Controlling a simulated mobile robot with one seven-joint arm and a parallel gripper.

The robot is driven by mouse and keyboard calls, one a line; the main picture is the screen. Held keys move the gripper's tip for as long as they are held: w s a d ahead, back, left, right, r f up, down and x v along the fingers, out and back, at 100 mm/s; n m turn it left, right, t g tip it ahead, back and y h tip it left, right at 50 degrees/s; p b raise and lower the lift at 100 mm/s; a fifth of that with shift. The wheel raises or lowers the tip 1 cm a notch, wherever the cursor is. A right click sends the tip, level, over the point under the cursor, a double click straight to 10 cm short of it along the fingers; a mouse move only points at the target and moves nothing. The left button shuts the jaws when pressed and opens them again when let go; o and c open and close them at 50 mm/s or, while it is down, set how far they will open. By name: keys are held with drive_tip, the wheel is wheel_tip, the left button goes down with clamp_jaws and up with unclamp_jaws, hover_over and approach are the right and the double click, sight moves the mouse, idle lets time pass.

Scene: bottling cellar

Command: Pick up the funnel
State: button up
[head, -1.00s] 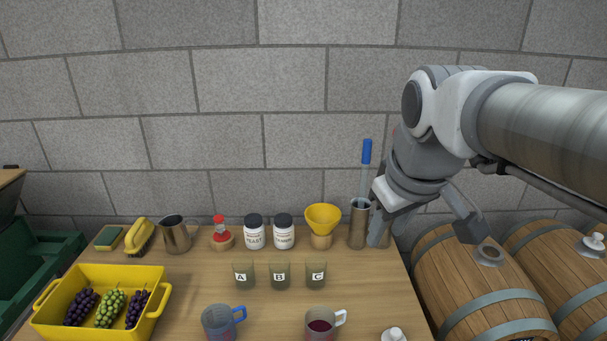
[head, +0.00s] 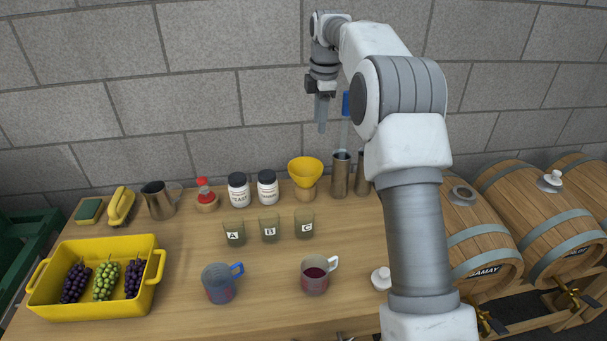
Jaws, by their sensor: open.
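The yellow funnel (head: 305,170) stands mouth up on a wooden stand (head: 305,192) at the back of the table. It is to the right of the two white jars and left of the metal cylinders. My gripper (head: 322,125) hangs above and slightly right of the funnel in the picture, fingers pointing down. It is open and empty, and it touches nothing. One finger partly hides the other.
Close to the funnel stand white jars (head: 267,188) and a metal cylinder (head: 340,178) holding a tall blue-topped tool (head: 346,112). Cups labelled A, B and C (head: 304,226) stand in front. Bare tabletop (head: 262,262) lies between the jugs.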

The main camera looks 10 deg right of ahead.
drive_tip(key=w+f+n, duration=0.2)
drive_tip(key=w+f, duration=0.1)
drive_tip(key=f, duration=0.2)
approach(305, 180)
wheel_tip(305, 180, down, 3)
drive_tip(key=d, duration=0.3)
drive_tip(key=shift+w+a+f, duration=0.15)
drive_tip(key=shift+w+f, duration=0.15)
drive_tip(key=shift+f, duration=0.55)
drive_tip(key=shift+w+a+f, duration=0.1)
drive_tip(key=shift+w+f, duration=0.15)
drive_tip(key=shift+f, duration=0.55)
drive_tip(key=shift+w+a+f, duration=0.15)
drive_tip(key=shift+w+f, duration=0.15)
drive_tip(key=shift+f, duration=0.55)
drive_tip(key=shift+g, duration=0.3)
clamp_jaws()
